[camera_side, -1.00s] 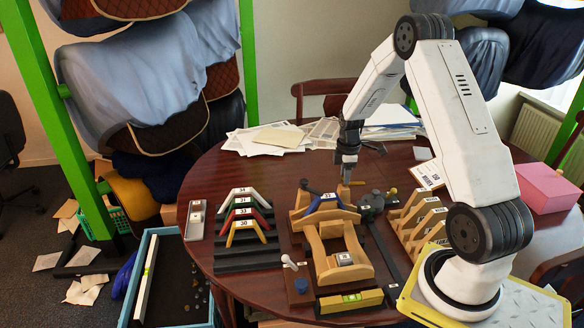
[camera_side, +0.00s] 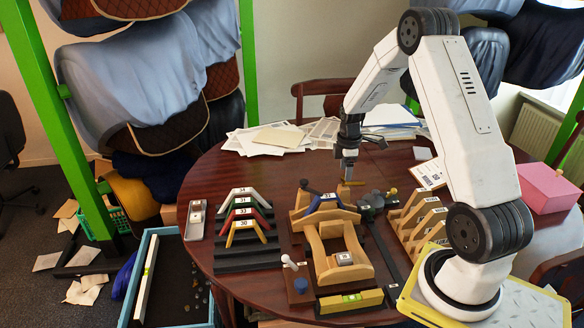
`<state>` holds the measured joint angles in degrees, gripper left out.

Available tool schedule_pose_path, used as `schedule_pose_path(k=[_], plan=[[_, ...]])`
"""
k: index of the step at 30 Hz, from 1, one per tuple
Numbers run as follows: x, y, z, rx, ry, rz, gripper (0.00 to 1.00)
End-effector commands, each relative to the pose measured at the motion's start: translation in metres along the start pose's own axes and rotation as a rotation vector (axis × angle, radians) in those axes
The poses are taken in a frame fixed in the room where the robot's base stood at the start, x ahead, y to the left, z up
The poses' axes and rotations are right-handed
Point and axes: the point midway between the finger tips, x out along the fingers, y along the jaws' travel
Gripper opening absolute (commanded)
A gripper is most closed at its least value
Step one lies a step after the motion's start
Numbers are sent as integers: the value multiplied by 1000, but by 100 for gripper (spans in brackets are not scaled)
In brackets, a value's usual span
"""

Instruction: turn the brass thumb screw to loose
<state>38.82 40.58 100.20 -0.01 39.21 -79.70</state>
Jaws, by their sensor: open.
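My gripper (camera_side: 347,178) points down at the back right of the wooden saddle fixture (camera_side: 340,240). It is open, just above or around a small brass-coloured piece (camera_side: 354,184), which looks like the thumb screw. The gripper partly hides this piece, and I cannot tell whether the fingers touch it.
A dark clamp-like part with a yellow knob (camera_side: 393,191) stands just right of the gripper. Wooden numbered pieces (camera_side: 418,215) stand right. Coloured numbered arches (camera_side: 240,215) stand left on a black rack. A spirit level (camera_side: 350,301) lies in front. Papers (camera_side: 285,136) lie behind.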

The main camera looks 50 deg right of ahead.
Motion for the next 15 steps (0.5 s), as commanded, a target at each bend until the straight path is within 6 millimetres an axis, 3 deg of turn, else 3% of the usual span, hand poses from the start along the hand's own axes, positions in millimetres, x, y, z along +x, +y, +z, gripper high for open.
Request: schedule_pose_path(k=[9, 15], plan=[[-41, 0, 0, -1, 0, 2, 72], [-56, 0, 0, -1, 0, 1, 72]])
